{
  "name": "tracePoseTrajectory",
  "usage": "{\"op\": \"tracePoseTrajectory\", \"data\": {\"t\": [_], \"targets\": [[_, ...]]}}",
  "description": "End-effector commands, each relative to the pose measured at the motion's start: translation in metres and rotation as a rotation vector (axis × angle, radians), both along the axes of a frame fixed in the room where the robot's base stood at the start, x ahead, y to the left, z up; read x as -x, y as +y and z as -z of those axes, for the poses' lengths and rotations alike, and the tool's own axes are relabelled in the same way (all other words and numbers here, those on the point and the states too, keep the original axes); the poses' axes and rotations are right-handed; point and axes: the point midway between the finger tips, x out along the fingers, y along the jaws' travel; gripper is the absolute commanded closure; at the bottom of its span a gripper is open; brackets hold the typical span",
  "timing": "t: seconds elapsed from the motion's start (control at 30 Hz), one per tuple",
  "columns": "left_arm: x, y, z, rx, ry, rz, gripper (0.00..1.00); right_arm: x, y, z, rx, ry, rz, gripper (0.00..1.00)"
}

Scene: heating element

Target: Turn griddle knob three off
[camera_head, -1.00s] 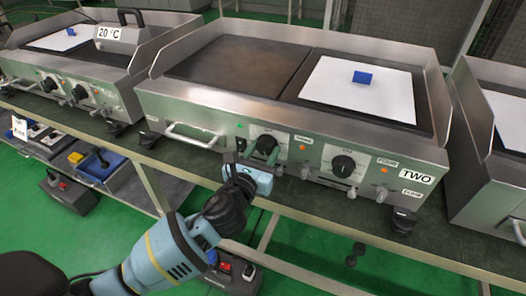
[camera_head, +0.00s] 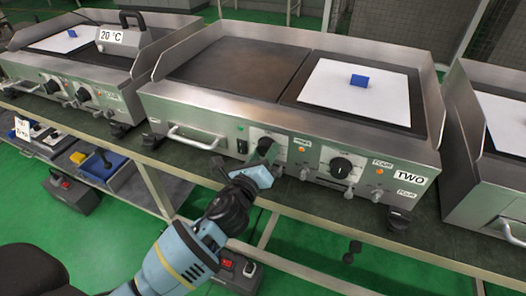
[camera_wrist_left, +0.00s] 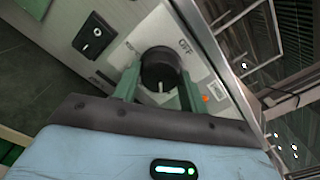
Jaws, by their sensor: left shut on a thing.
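The griddle marked TWO (camera_head: 220,115) has two black knobs on its front panel. My left gripper (camera_head: 266,150) is at the left one, griddle knob three. In the left wrist view the round black knob (camera_wrist_left: 160,64) sits between the two green fingers of the gripper (camera_wrist_left: 158,88), which is shut on it. A pale mark shows on the knob's lower side there, and the word OFF is printed on the panel at its upper right. The fingers partly hide the knob in the head view. My right gripper is in neither view.
The other knob (camera_head: 342,168) is to the right on the same panel. A bar handle (camera_head: 195,139) sticks out at the left. A white sheet with a blue block (camera_head: 358,80) lies on the right plate. The bench edge runs below.

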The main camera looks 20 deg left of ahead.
Motion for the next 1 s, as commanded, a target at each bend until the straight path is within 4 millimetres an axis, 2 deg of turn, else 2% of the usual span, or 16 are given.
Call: {"op": "tracePoseTrajectory", "data": {"t": [0.3,0.73,1.0], "targets": [[0.000,-0.001,-0.001,0.304,0.011,-0.001,0.80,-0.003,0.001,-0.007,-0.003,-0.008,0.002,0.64],[0.000,-0.001,-0.002,0.713,0.024,0.000,0.80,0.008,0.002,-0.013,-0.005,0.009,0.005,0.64],[0.000,-0.001,-0.003,0.969,0.034,-0.001,0.80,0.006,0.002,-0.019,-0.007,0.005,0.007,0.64]]}}
